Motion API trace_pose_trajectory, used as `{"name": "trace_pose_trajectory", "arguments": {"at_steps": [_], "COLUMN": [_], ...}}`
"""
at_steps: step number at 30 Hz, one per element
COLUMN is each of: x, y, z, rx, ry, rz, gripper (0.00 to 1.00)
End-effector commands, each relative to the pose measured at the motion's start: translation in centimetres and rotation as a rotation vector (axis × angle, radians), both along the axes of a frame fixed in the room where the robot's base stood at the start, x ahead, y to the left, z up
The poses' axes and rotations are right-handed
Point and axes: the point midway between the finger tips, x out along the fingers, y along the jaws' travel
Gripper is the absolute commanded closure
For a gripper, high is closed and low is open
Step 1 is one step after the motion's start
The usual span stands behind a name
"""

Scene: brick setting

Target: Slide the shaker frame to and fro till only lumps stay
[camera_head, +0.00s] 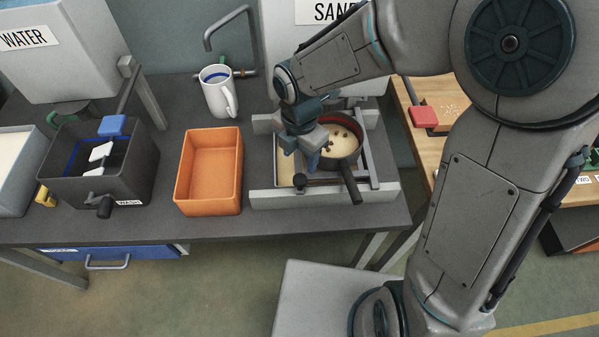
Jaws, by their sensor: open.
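The shaker frame (374,150) lies between light grey rails on the table, under the wall marked SAND. A round dark pan or sieve (342,150) with a red inner rim sits in it, its dark handle pointing to the front right. My gripper (311,160) is open and points down at the left side of the round pan, by a dark knob (300,181). The arm hides part of the frame, and I cannot tell whether the fingers touch anything.
An empty orange tray (209,205) stands left of the shaker, with a white mug (219,92) behind it. Further left is a dark wash bin (64,187) holding tools. A wooden table with a red block (424,117) is at the right, partly behind my arm.

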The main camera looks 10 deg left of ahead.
Motion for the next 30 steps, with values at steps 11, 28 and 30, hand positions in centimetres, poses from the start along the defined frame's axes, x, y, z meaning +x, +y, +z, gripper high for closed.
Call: {"name": "trace_pose_trajectory", "arguments": {"at_steps": [11, 28, 30], "x": [-0.1, 0.0, 0.0], "y": [0.0, -0.1, -0.1], "z": [-7.0, -8.3, -8.3], "rx": [-0.002, -0.001, -0.001], "ry": [0.002, -0.001, -0.001], "rz": [0.000, -0.002, -0.002], "gripper": [0.46, 0.71, 0.91]}}
